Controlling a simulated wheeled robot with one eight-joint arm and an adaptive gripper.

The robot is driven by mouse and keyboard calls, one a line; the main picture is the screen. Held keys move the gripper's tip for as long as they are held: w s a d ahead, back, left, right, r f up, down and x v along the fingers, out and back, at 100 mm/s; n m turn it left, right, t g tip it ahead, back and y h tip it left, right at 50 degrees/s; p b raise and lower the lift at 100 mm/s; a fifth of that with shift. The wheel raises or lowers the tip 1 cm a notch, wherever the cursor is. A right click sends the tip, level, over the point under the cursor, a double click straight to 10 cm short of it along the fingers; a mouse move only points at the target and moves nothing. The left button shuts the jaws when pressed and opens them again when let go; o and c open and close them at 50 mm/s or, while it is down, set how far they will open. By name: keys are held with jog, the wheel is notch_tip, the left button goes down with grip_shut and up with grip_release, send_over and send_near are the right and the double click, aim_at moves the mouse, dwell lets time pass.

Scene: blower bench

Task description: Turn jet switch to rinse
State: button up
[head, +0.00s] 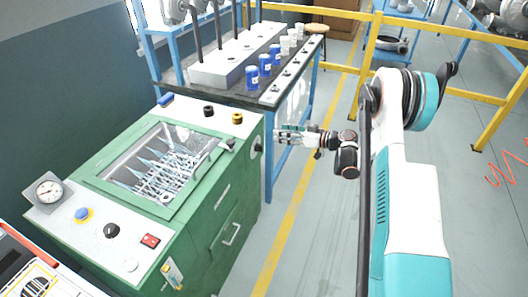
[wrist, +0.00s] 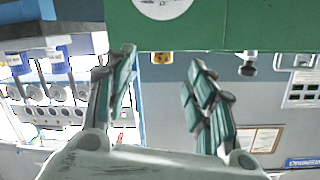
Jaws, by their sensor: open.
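No control carries a readable jet or rinse label, so I cannot tell which one is the jet switch. A dark knob (head: 257,147) sits on the right side of the green bench (head: 190,225), facing my gripper (head: 278,137). In the wrist view a white round plate (wrist: 163,5) on the green panel (wrist: 230,25) is cut off by the top edge. My gripper (wrist: 161,62) is open and empty, its fingers spread below the panel in that view. In the head view its tips are close to the bench's right side; I cannot tell if they touch it.
The bench top has a basin (head: 165,165) of pale blue pieces, a gauge (head: 48,190), a black knob (head: 111,230), a red switch (head: 150,240) and a yellow-topped knob (head: 237,117). A dark table (head: 180,78) stands behind.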

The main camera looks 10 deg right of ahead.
jog(key=n+t+y, duration=0.1)
jog(key=n+y, duration=0.1)
send_near(259, 148)
jog(key=v, duration=0.5)
jog(key=b+x, duration=0.4)
jog(key=x, duration=0.9)
jog(key=shift+w+f+b, duration=0.3)
jog(key=shift+f, duration=0.2)
jog(key=shift+d, duration=0.1)
jog(key=shift+c, duration=0.6)
jog(key=c, duration=0.9)
